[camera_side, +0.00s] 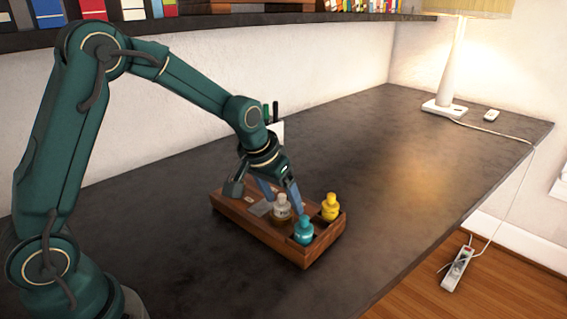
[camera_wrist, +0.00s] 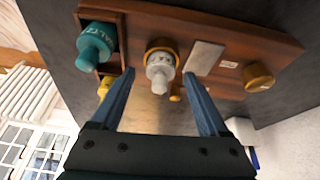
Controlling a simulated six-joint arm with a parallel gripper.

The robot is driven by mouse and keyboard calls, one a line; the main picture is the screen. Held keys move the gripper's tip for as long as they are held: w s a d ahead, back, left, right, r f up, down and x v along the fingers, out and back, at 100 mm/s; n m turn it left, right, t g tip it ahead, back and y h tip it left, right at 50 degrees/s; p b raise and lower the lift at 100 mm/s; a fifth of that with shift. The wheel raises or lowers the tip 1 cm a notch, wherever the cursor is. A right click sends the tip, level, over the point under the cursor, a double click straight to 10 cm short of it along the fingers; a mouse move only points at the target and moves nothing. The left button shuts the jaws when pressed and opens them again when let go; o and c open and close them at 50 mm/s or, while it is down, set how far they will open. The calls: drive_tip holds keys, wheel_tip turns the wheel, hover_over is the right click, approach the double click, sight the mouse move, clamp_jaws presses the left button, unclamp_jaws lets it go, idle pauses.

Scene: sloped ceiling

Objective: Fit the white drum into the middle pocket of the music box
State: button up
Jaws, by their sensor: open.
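The wooden music box (camera_side: 262,228) lies on the dark desk. The white drum (camera_side: 282,209) stands upright in the middle part of the box; it also shows in the wrist view (camera_wrist: 160,72), over a round brass-coloured ring. I cannot tell whether it sits fully down in the middle pocket. My gripper (camera_side: 285,203) is open above the box, with its blue fingers on either side of the white drum. In the wrist view, my gripper (camera_wrist: 159,78) shows gaps between both fingers and the drum. The teal drum (camera_side: 303,231) and the yellow drum (camera_side: 330,208) stand at the box's right end.
A metal plate (camera_wrist: 204,57) and a brass knob (camera_wrist: 258,77) are on the box beside the white drum. A dark-and-green pen group (camera_side: 271,112) with a white holder stands behind my wrist. A lamp (camera_side: 452,75) is at the far right.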

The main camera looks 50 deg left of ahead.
clamp_jaws()
drive_tip(key=shift+r, duration=0.15)
